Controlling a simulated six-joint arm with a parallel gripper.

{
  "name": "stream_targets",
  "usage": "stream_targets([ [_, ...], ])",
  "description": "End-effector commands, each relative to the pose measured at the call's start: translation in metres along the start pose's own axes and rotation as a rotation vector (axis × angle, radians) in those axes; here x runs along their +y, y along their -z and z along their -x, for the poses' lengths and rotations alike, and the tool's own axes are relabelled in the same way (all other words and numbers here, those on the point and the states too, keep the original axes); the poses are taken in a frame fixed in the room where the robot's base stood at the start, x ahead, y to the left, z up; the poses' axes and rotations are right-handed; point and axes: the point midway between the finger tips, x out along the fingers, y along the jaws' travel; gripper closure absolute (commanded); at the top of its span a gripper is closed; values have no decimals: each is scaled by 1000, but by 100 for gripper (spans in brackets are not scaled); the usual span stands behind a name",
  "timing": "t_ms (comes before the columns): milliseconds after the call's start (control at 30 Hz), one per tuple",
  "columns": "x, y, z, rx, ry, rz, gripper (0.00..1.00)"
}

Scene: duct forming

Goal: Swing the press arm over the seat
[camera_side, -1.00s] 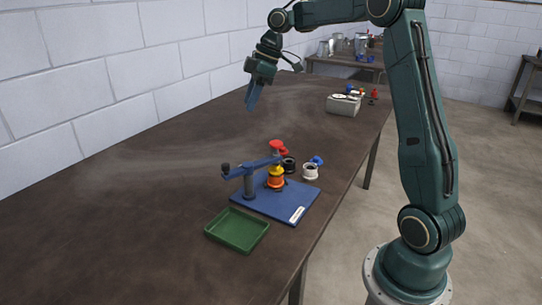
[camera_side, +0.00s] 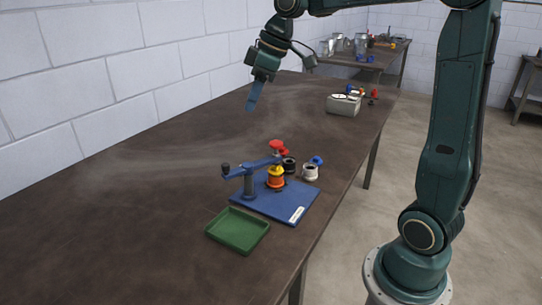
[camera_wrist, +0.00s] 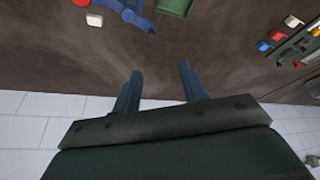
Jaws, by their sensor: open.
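The blue press arm (camera_side: 255,166) sits on a post on the blue base plate (camera_side: 295,204) in the side view, with a dark knob at its left end and a red knob (camera_side: 276,145) at its right end. Its right end appears above the yellow and orange stack (camera_side: 275,178) on the plate; exact alignment cannot be told. The seat under the stack is hidden. My gripper (camera_side: 254,97) is high above the table behind the press, well apart from it. Its two fingers are spread and empty in the wrist view (camera_wrist: 160,78), where part of the blue press (camera_wrist: 130,12) shows at the top edge.
A green tray (camera_side: 237,231) lies in front of the plate. A black cup (camera_side: 289,166) and a white cup with a blue top (camera_side: 310,171) stand right of the press. A grey box (camera_side: 343,104) stands farther back. The table's left side is clear.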

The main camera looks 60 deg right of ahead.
Motion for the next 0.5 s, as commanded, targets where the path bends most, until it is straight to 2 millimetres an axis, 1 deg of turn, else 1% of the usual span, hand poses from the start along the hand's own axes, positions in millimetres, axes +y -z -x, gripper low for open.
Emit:
stream_targets([
  [100,-14,-3,5,3,-12,-21,57],
  [500,-53,-21,17,11,-49,-101,57],
])
